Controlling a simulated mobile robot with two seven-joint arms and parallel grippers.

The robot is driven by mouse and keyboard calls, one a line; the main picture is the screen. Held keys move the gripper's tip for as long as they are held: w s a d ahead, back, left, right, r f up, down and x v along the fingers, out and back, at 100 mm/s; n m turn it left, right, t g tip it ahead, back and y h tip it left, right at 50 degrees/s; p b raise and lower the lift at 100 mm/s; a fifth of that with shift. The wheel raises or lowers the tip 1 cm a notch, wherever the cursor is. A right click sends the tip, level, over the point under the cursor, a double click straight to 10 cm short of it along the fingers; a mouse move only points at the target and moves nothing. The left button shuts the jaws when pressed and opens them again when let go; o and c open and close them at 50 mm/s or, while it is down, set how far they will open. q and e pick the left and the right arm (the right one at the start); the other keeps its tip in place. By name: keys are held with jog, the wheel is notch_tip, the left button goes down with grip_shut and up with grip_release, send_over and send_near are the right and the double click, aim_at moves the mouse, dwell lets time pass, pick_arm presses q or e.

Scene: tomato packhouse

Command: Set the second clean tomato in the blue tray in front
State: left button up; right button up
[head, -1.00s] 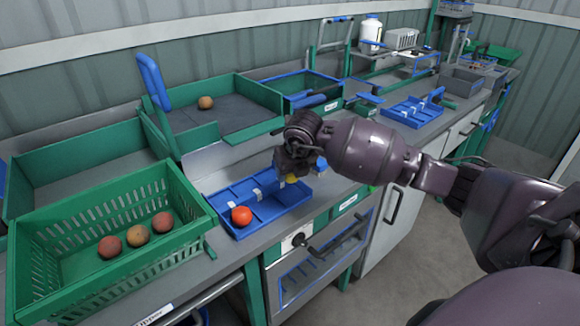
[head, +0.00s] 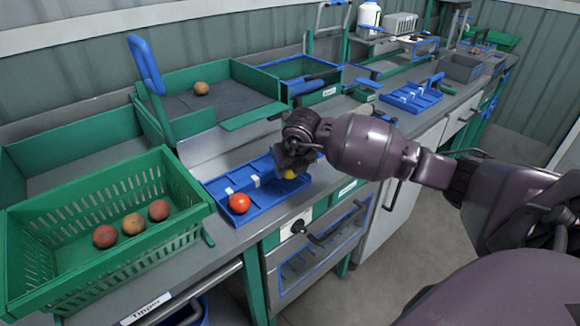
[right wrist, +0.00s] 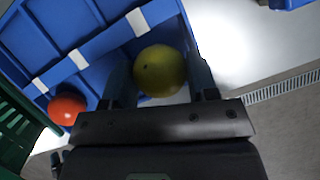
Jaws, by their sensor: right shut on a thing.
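The blue tray in front (head: 268,203) lies on the bench, divided into compartments; it also shows in the right wrist view (right wrist: 75,22). A red tomato (head: 239,203) sits in its near left compartment, and shows in the right wrist view (right wrist: 67,108). My right gripper (head: 290,168) is shut on a yellow tomato (right wrist: 160,70) at the tray's right end. The tomato lies between both fingers, over an end compartment. The gripper mostly hides it in the head view; I cannot tell whether it touches the tray floor. My left gripper is not in view.
A green crate (head: 62,262) with several dull tomatoes stands left of the tray. Behind is a green-walled bin (head: 240,118) with one brownish tomato (head: 201,88). Another blue tray (head: 412,98) lies farther right along the bench. A drawer handle projects below the front edge.

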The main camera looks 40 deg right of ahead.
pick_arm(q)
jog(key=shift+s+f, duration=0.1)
pick_arm(e)
jog(key=o, duration=0.8)
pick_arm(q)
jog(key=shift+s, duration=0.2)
pick_arm(e)
jog(key=shift+c, duration=0.2)
jog(key=shift+c, duration=1.2)
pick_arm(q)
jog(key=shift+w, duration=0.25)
pick_arm(e)
jog(key=shift+c, duration=0.3)
